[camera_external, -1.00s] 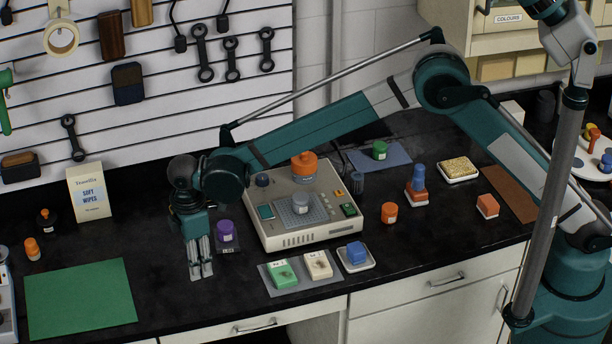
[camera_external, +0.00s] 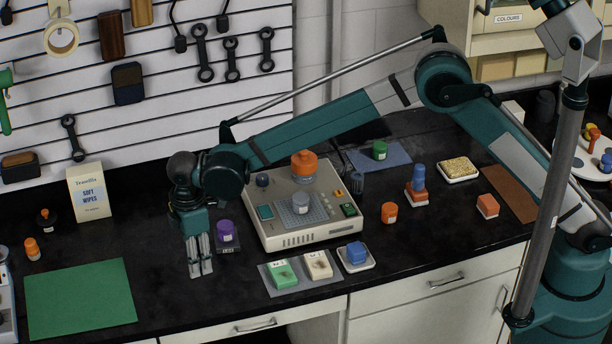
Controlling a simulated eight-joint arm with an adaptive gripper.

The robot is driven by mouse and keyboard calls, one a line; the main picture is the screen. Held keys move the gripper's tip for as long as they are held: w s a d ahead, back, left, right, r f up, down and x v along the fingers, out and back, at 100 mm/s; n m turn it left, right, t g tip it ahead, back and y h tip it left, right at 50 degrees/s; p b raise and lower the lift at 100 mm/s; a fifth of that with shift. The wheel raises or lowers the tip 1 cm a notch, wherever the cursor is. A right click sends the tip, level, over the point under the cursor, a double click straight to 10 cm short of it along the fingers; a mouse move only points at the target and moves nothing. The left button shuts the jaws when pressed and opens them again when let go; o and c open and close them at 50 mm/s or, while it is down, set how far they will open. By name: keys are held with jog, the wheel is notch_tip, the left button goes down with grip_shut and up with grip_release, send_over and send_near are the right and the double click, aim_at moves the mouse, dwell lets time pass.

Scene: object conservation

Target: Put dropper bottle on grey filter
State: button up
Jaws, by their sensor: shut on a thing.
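My gripper (camera_external: 201,273) points down, low over the black counter left of the purple-lidded jar. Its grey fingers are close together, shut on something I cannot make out. I cannot tell for certain which thing is the grey filter. A grey mat (camera_external: 284,289) at the front carries a green and a white block.
The purple-lidded jar (camera_external: 225,231) stands close right of my gripper. The beige instrument (camera_external: 270,236) is behind it, with an orange-capped bottle (camera_external: 304,166) at its back. A blue block (camera_external: 356,252) sits on a white dish. The green mat (camera_external: 80,300) is bare.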

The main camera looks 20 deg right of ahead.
notch_tip(320, 180, up, 11)
jog(key=shift+r, duration=0.1)
jog(key=shift+w+d+r, duration=0.15)
jog(key=shift+w+d, duration=0.2)
jog(key=shift+w, duration=0.1)
jog(key=w+d+p, duration=0.1)
jog(key=w+d, duration=0.9)
jog(key=d, duration=0.4)
jog(key=w+d, duration=1.1)
jog(key=d, duration=0.2)
jog(key=w+d, duration=0.3)
jog(key=d, duration=1.1)
jog(key=w+d, duration=0.3)
jog(key=d, duration=1.1)
jog(key=shift+d+f+p, duration=0.2)
jog(key=shift+f+p, duration=0.2)
jog(key=shift+f, duration=2.2)
